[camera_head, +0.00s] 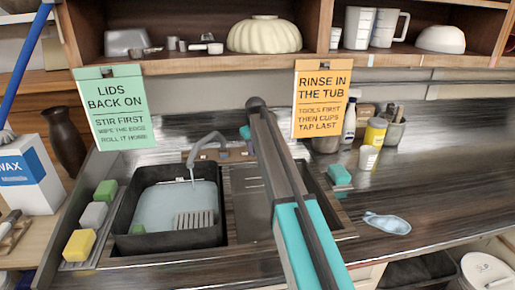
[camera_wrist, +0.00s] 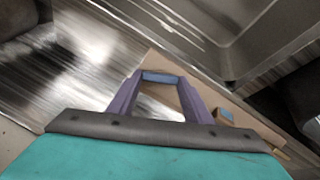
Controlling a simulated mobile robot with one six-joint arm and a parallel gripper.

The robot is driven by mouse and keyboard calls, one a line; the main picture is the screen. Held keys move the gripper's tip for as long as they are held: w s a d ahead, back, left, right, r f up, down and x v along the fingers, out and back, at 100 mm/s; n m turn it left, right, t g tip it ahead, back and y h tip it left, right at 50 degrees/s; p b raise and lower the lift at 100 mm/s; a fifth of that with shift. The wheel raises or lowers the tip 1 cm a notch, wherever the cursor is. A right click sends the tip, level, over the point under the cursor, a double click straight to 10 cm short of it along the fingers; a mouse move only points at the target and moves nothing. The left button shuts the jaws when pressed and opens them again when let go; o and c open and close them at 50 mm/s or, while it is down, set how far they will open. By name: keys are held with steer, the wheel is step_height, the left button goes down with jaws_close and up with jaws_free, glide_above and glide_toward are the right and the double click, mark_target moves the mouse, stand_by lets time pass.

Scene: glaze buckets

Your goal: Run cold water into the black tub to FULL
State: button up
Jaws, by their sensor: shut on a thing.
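The black tub (camera_head: 128,215) sits in the left sink basin with pale blue water (camera_head: 165,207) in it, the surface below the rim. The grey tap (camera_head: 208,140) arches over the tub; a thin stream seems to fall from its spout. My gripper (camera_head: 249,150) is behind the sinks, right of the spout, partly hidden by my arm. In the wrist view, the purple fingers of my gripper (camera_wrist: 160,84) are shut on a blue tap handle (camera_wrist: 161,77) above a wooden ledge.
A slatted rack (camera_head: 194,220) and a green block (camera_head: 138,229) show in the tub. Yellow, grey and green sponges (camera_head: 79,245) line its left. The right basin (camera_head: 250,205) looks empty. Signs (camera_head: 110,110) hang from the shelf.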

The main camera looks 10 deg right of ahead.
stand_by(0.3)
steer(key=o, duration=1.1)
steer(key=shift+c, duration=0.2)
steer(key=shift+r, duration=0.1)
steer(key=b+v, duration=0.2)
steer(key=v, duration=1.1)
steer(key=shift+s+r, duration=0.25)
steer(key=shift+a+f, duration=0.1)
